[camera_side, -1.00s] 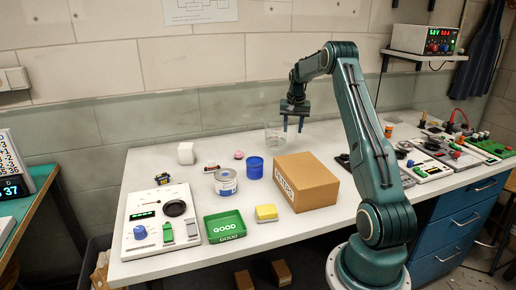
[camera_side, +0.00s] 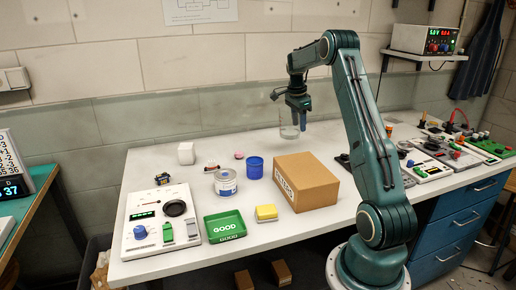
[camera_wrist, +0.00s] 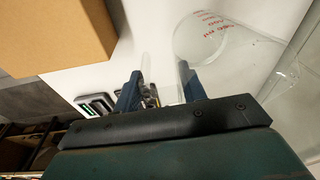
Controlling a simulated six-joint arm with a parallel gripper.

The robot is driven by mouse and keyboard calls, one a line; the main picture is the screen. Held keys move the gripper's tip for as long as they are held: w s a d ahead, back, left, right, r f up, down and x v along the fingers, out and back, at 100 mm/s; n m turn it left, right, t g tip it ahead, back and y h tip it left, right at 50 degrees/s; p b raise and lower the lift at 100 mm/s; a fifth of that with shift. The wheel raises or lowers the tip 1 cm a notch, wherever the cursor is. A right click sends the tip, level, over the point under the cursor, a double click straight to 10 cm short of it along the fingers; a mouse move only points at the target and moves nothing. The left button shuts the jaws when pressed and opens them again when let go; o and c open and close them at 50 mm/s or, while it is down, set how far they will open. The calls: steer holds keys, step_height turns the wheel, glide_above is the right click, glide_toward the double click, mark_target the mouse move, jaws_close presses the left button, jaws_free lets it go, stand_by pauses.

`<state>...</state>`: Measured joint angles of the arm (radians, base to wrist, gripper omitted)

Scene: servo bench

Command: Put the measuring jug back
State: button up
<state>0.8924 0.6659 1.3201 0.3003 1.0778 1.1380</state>
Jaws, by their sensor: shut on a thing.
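The measuring jug (camera_side: 287,131) is clear and faint, near the back of the white bench beyond the cardboard box. In the wrist view the jug (camera_wrist: 222,45) shows a clear round body with red markings. My gripper (camera_side: 301,124) is at the jug's right side, pointing down. In the wrist view the gripper (camera_wrist: 160,88) has its dark blue fingers on either side of a clear part of the jug, probably its handle, and is shut on it. The jug looks upright and slightly above the bench, though its clear base makes the gap hard to judge.
The cardboard box (camera_side: 306,181) stands in front of the jug. A blue cup (camera_side: 254,168), a tin (camera_side: 225,183), a green tray (camera_side: 225,226) and a yellow block (camera_side: 266,212) lie to its left. Electronic boards (camera_side: 440,150) fill the right end.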

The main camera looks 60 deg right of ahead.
steer(key=shift+f, duration=1.3)
steer(key=shift+f, duration=0.15)
steer(key=shift+f, duration=2.5)
steer(key=shift+f, duration=0.1)
steer(key=o, duration=1.3)
steer(key=shift+o, duration=0.2)
